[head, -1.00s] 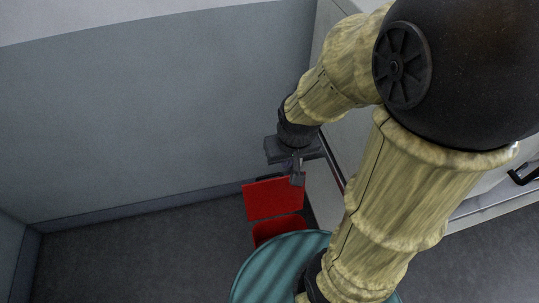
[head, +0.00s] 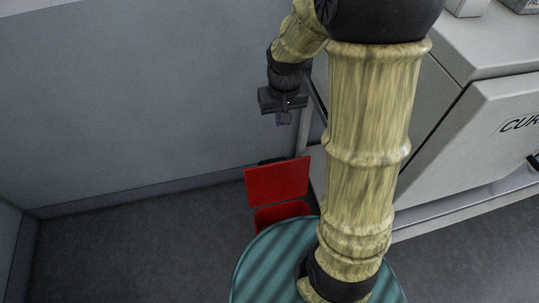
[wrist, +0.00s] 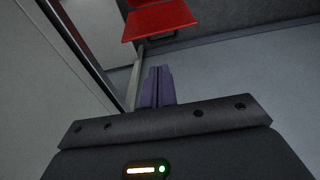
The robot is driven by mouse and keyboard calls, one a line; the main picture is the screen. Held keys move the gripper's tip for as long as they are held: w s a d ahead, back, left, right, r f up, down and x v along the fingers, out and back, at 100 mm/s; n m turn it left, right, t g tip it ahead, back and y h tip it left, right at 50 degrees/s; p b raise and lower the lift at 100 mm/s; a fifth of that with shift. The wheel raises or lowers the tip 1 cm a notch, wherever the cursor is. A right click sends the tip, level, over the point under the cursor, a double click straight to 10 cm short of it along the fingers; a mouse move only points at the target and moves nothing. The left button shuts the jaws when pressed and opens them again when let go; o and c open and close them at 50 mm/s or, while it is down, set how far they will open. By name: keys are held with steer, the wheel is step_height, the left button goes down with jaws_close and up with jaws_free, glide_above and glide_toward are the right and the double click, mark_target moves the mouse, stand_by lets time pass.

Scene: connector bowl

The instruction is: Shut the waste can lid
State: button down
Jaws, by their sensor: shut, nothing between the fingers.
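The red waste can (head: 282,213) stands on the floor between the wall and the cabinet, partly hidden behind my teal base. Its red lid (head: 277,183) is open and stands steeply up at the back of the can. In the wrist view the red lid (wrist: 160,20) shows at the top edge, beyond my fingers. My gripper (head: 284,119) hangs above the lid, apart from it, with nothing held. In the wrist view the fingers of my gripper (wrist: 157,75) are together and empty.
A light grey cabinet (head: 455,130) stands close at the right of the can. A plain grey wall (head: 130,110) is behind. The dark floor (head: 140,250) at the left is clear. White items (head: 466,7) sit on the cabinet top.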

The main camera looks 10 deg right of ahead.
steer(key=w+f+g+b, duration=0.3)
steer(key=w+f+b, duration=0.7)
steer(key=w+f, duration=0.7)
step_height(320, 180, down, 4)
steer(key=shift+a+f+g, duration=0.1)
steer(key=shift+a+g, duration=0.15)
steer(key=shift+g, duration=0.15)
steer(key=s+f, duration=0.6)
steer(key=f, duration=0.3)
steer(key=shift+f+b, duration=0.3)
steer(key=shift+f, duration=0.1)
steer(key=shift+s+d+r, duration=0.1)
steer(key=shift+s, duration=0.05)
